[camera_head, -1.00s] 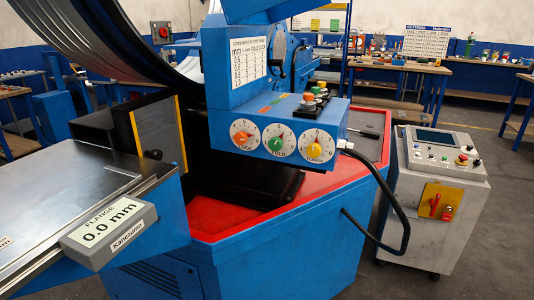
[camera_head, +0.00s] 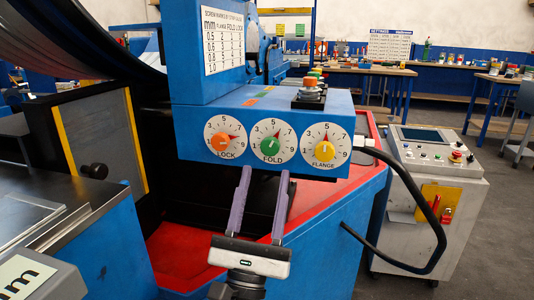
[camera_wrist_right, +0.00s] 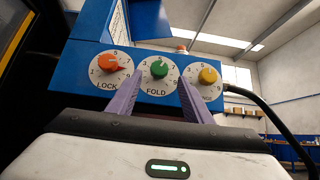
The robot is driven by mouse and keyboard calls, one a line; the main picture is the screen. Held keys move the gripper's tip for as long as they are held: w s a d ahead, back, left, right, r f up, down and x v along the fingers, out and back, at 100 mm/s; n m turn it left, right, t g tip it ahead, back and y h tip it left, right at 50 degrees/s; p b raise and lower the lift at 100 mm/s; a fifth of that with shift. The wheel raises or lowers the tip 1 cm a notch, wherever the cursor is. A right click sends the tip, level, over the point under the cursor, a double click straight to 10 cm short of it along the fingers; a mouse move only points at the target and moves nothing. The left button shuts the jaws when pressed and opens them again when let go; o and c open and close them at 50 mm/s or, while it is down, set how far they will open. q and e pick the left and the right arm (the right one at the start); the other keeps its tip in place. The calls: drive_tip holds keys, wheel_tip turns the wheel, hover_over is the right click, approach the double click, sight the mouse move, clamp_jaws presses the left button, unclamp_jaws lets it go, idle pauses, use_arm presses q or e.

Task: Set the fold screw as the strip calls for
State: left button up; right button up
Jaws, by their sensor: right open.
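The fold screw is a green knob (camera_head: 270,147) on a white numbered dial marked FOLD, the middle of three on the blue box. It also shows in the right wrist view (camera_wrist_right: 159,69). The orange LOCK knob (camera_head: 221,143) is left of it and the yellow FLANGE knob (camera_head: 324,150) right of it. A printed settings chart (camera_head: 223,38) is on the blue housing above; its small figures are hard to read. My right gripper (camera_head: 265,175) is open and empty, its two purple fingers pointing up just below the FOLD dial, apart from the knob. My left gripper is not in view.
A red tray (camera_head: 185,258) lies below.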

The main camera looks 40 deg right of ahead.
sight(269, 153)
drive_tip(key=p+x, duration=0.1)
drive_tip(key=x, duration=0.3)
drive_tip(key=shift+w+r, duration=0.1)
drive_tip(key=shift+r, duration=0.1)
drive_tip(key=shift+w+d+r, duration=0.3)
drive_tip(key=shift+w+d, duration=0.05)
drive_tip(key=shift+d, duration=0.05)
drive_tip(key=c, duration=1.1)
drive_tip(key=shift+o, duration=0.2)
drive_tip(key=shift+n, duration=0.3)
